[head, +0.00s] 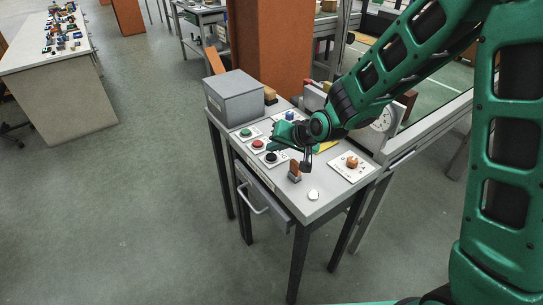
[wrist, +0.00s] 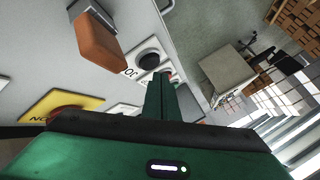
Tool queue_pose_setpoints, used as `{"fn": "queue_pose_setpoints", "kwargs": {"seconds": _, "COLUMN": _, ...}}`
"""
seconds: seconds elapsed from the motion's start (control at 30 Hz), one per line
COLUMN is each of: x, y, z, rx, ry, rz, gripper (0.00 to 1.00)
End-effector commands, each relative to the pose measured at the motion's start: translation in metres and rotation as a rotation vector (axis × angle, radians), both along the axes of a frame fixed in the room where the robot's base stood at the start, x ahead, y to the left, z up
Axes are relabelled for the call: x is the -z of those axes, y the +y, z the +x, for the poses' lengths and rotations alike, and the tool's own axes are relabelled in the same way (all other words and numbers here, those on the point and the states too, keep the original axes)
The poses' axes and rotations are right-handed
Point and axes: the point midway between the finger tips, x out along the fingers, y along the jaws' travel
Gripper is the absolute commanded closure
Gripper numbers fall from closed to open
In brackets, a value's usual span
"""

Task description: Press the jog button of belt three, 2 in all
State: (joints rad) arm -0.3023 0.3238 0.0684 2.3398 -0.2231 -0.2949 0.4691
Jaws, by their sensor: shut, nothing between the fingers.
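A black push button (wrist: 149,58) sits on a white plate with a partly visible label starting "JO" in the wrist view. In the head view the black button (head: 270,157) is nearest in a row with a red button (head: 258,144) and a green button (head: 246,132). My gripper (head: 272,146) is shut and empty, low over the desk by the red and black buttons. In the wrist view its fingertips (wrist: 163,78) are just beside the black button and partly cover the plate behind. I cannot tell whether they touch anything. No belt number is readable.
An orange-brown lever (head: 294,170) stands near the black button. An orange knob (head: 352,162) on a white plate is to the right, a white disc (head: 313,194) in front. A grey box (head: 235,97) stands at the back left. A yellow plate (wrist: 62,104) lies near my gripper.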

Motion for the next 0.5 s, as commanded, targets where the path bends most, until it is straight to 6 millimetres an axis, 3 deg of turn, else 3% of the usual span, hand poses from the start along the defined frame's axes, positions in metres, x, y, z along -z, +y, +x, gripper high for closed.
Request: {"fn": "queue_pose_setpoints", "kwargs": {"seconds": 0.5, "x": 0.0072, "y": 0.0002, "z": -0.0017, "rx": -0.001, "ry": 0.001, "rz": 0.0, "gripper": 1.0}}
